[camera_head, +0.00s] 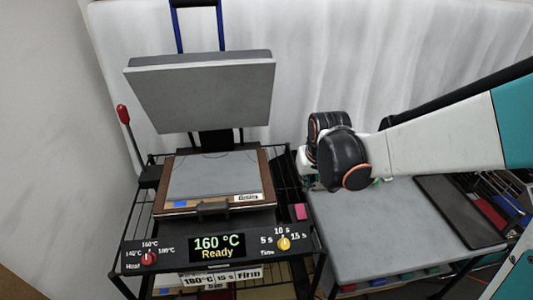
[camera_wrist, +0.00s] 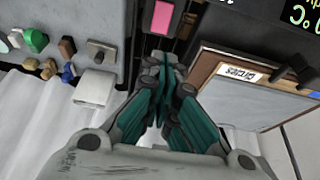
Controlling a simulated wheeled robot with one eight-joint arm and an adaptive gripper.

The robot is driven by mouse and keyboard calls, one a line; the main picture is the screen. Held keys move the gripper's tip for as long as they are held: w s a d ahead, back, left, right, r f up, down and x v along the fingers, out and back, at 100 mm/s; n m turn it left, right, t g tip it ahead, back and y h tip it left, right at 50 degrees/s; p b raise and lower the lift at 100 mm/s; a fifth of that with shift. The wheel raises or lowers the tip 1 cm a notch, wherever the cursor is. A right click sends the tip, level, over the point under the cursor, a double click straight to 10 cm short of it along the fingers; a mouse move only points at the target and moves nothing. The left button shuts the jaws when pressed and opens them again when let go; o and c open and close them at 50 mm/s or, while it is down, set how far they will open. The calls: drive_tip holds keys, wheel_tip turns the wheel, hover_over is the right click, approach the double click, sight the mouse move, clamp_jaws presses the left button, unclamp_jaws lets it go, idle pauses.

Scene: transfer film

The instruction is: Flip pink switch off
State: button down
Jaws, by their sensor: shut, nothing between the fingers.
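A pink block (camera_head: 300,212), which looks like the pink switch, sits just right of the heat press, above the yellow time knob. It also shows in the wrist view as a pink rectangle (camera_wrist: 162,17) at the top middle. I cannot tell which way it is set. My gripper shows in the wrist view with its teal fingers (camera_wrist: 172,70) together and empty. The fingertips are below the pink block in that picture, apart from it. In the head view my black wrist hides most of the gripper.
The heat press has its upper plate (camera_head: 205,92) raised over a wood-edged board (camera_head: 163,200). Its panel display (camera_head: 217,246) reads 160 °C Ready, with a red knob (camera_head: 148,258) and a yellow knob (camera_head: 284,243). A grey side table (camera_head: 375,240) stands right. A red-tipped lever (camera_head: 123,115) stands left.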

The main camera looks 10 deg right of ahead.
sight(298, 206)
drive_tip(key=shift+w+f, duration=0.1)
idle(0.3)
drive_tip(key=b+x, duration=0.1)
drive_tip(key=x, duration=0.3)
drive_tip(key=b+x, duration=0.2)
drive_tip(key=x, duration=0.3)
drive_tip(key=b+x, duration=0.1)
drive_tip(key=x, duration=0.4)
drive_tip(key=shift+s+b, duration=0.3)
drive_tip(key=shift+s, duration=0.05)
drive_tip(key=shift+w+f+g, duration=0.35)
drive_tip(key=shift+f+g, duration=0.2)
drive_tip(key=shift+g, duration=0.05)
drive_tip(key=shift+s, duration=0.25)
drive_tip(key=shift+s+r, duration=0.3)
drive_tip(key=shift+s, duration=0.3)
drive_tip(key=shift+r, duration=0.1)
wheel_tip(298, 206, up, 14)
drive_tip(key=p, duration=0.5)
drive_tip(key=shift+w, duration=0.5)
